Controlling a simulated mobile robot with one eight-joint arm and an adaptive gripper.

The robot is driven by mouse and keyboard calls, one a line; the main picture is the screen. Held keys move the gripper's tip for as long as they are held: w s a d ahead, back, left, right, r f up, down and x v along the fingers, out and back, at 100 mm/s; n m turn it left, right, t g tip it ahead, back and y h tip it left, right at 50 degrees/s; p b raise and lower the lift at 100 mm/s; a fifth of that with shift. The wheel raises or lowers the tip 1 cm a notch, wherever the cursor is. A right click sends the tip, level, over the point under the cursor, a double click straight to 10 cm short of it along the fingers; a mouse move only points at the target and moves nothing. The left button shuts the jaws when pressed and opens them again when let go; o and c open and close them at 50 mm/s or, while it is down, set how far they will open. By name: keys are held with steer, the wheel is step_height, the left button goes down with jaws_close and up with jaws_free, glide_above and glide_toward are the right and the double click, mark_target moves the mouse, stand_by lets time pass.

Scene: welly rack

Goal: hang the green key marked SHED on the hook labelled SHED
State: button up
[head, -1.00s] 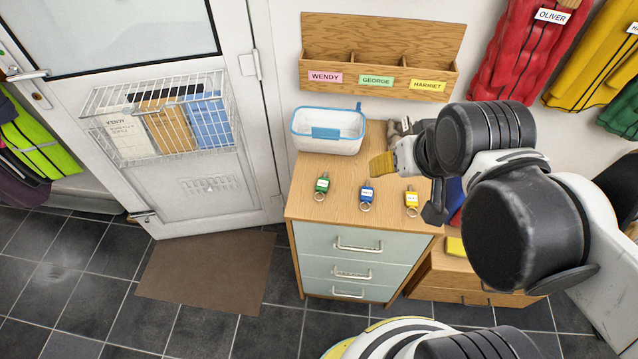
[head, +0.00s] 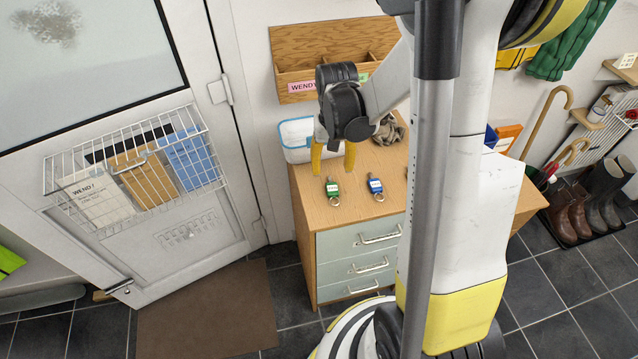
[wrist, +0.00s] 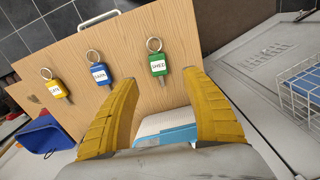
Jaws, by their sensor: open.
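The green key (head: 333,189) lies on the wooden top of the drawer cabinet (head: 385,216), near its left front edge. In the wrist view the green key (wrist: 158,66) has a white label reading SHED, with its ring toward the drawers. My gripper (head: 333,170) is open and empty above the cabinet top, just behind the green key. In the wrist view my gripper's yellow fingers (wrist: 165,105) are spread apart, with the green key ahead of the gap, apart from both. No hook labelled SHED shows in these frames.
A blue key (head: 376,188) lies right of the green one; a yellow key (wrist: 55,88) lies beyond. A white, blue-rimmed box (head: 296,138) stands behind my gripper. A wooden letter rack (head: 300,60) hangs above. A wire basket (head: 130,165) is on the door.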

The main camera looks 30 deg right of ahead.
mark_target(332, 187)
steer(key=f+b, duration=0.3)
steer(key=f, duration=0.6)
steer(key=shift+d+b, duration=0.2)
steer(key=shift+b, duration=0.2)
steer(key=c, duration=1.2)
